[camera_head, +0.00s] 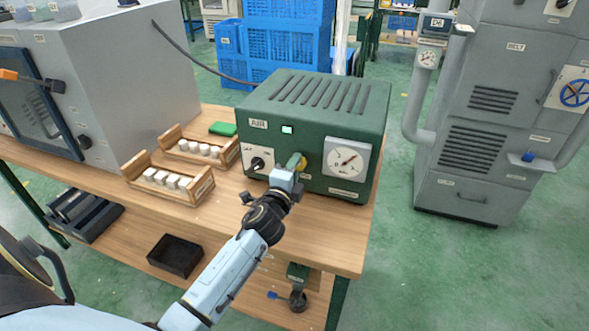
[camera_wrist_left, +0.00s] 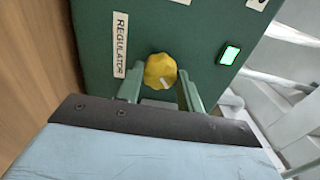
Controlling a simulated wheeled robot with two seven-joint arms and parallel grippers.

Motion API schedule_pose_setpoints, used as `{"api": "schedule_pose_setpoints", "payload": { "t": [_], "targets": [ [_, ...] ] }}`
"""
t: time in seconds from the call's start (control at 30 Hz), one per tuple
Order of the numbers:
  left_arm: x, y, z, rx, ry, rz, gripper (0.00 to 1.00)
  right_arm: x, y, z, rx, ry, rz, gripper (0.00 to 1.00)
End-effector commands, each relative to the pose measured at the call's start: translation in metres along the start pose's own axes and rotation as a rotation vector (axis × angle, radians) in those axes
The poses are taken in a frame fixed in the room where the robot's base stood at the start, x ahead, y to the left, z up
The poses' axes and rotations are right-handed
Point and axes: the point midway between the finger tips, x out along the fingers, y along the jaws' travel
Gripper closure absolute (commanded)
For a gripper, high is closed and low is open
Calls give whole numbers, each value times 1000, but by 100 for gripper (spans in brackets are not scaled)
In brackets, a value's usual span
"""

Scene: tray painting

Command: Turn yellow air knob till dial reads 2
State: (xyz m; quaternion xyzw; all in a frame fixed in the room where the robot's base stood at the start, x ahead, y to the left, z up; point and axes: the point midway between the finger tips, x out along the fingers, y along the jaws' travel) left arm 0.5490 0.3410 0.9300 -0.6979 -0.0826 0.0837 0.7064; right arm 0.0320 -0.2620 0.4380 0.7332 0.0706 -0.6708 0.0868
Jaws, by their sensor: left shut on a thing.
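The yellow air knob (camera_head: 301,163) is on the front of the green AIR box (camera_head: 318,104), just left of the round dial. In the left wrist view the knob (camera_wrist_left: 160,71) sits between the fingers, with a white mark on its lower edge. My left gripper (camera_head: 296,167) is shut on the knob; its fingers also show in the left wrist view (camera_wrist_left: 161,92). The white dial (camera_head: 346,159) has a red needle pointing up and to the right; its numbers are too small to read. My right gripper is not in view.
The box stands on a wooden bench (camera_head: 320,235). A black knob (camera_head: 257,163) on a white plate is left of the yellow one. Wooden racks (camera_head: 170,180) of white pieces and a green block (camera_head: 222,128) lie further left. A grey cabinet (camera_head: 485,110) stands right, across open floor.

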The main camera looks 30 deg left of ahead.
Motion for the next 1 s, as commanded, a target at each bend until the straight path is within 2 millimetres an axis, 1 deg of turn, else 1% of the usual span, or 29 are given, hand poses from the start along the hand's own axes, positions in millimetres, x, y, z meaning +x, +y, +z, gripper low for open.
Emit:
{"api": "schedule_pose_setpoints", "payload": {
  "t": [0.07,0.1,0.23,0.5,0.63,0.77,1.0],
  "targets": [
    [0,0,0,1,-1,1,86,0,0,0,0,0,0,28],
    [0,0,0,1,-1,1,58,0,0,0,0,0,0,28],
    [0,0,0,1,-1,1,41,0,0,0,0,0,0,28],
    [0,0,0,2,0,0,41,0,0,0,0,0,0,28],
    [-8,1,0,1,0,1,41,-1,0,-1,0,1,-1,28],
    [-27,1,0,1,0,2,41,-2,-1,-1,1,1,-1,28],
    [-80,1,0,-1,-1,3,41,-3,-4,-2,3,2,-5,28]
  ]
}}
